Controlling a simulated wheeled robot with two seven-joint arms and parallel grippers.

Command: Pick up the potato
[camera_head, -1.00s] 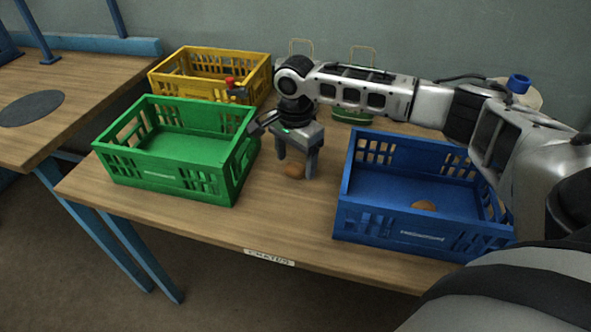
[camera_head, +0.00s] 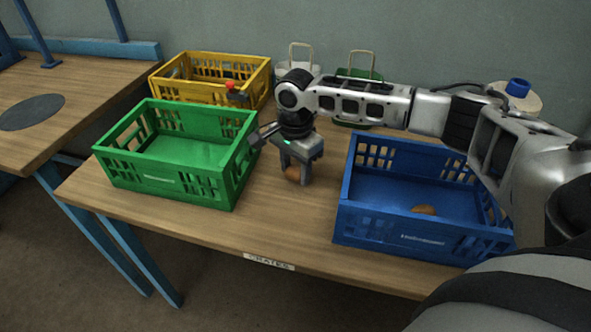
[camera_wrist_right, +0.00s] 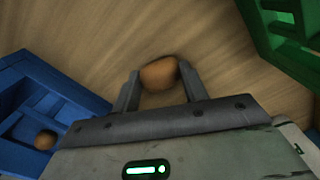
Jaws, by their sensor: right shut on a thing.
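A brown potato (camera_head: 293,174) is on the bare wood between the green crate and the blue crate. My right gripper (camera_head: 294,177) points down over it, with its fingers shut on its two sides. In the right wrist view the potato (camera_wrist_right: 159,73) sits between the two fingertips of the right gripper (camera_wrist_right: 158,80). The potato appears to be at table level; I cannot tell whether it touches the wood. A second brown potato (camera_head: 424,210) lies in the blue crate, and it also shows in the right wrist view (camera_wrist_right: 45,140). My left gripper is not in view.
A green crate (camera_head: 165,188) stands empty to the left, close to my right gripper. A blue crate (camera_head: 400,238) stands to the right. A yellow crate (camera_head: 212,64) and a green basket (camera_head: 358,123) stand behind. Bare table (camera_head: 285,225) lies in front.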

